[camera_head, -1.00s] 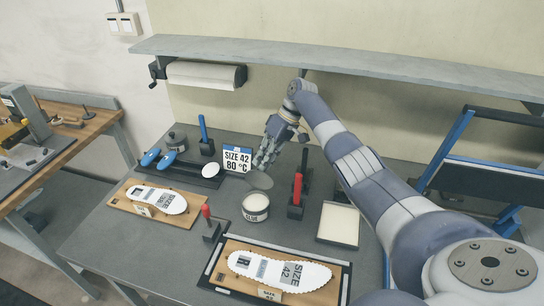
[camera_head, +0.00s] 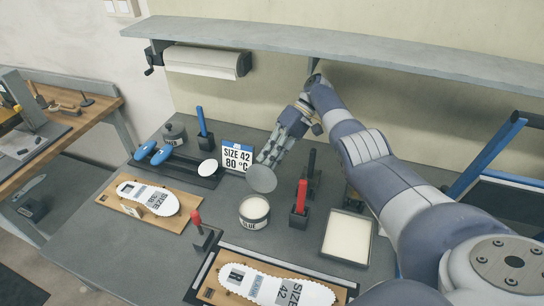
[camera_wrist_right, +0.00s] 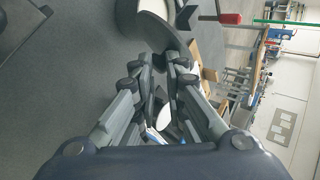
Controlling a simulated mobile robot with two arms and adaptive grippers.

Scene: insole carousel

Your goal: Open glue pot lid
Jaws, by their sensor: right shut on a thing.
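The glue pot (camera_head: 254,220) is a small white jar labelled GLUE, standing upright in the middle of the grey table. Its top is uncovered, with pale contents showing. The round grey lid (camera_head: 261,179) is tilted up just behind and above the pot, its flat face towards the head camera. My right gripper (camera_head: 266,163) is shut on the lid at its far edge. The right wrist view shows the lid (camera_wrist_right: 167,34) at the fingertips (camera_wrist_right: 160,62), partly covering the pot (camera_wrist_right: 148,8). My left gripper is not in view.
A red-handled tool in a black holder (camera_head: 299,217) stands close right of the pot. A white-topped tray (camera_head: 346,236) lies farther right. A size sign (camera_head: 237,156) stands behind left. Insole boards (camera_head: 150,199) lie left and in front. A shelf (camera_head: 340,58) overhangs the back.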

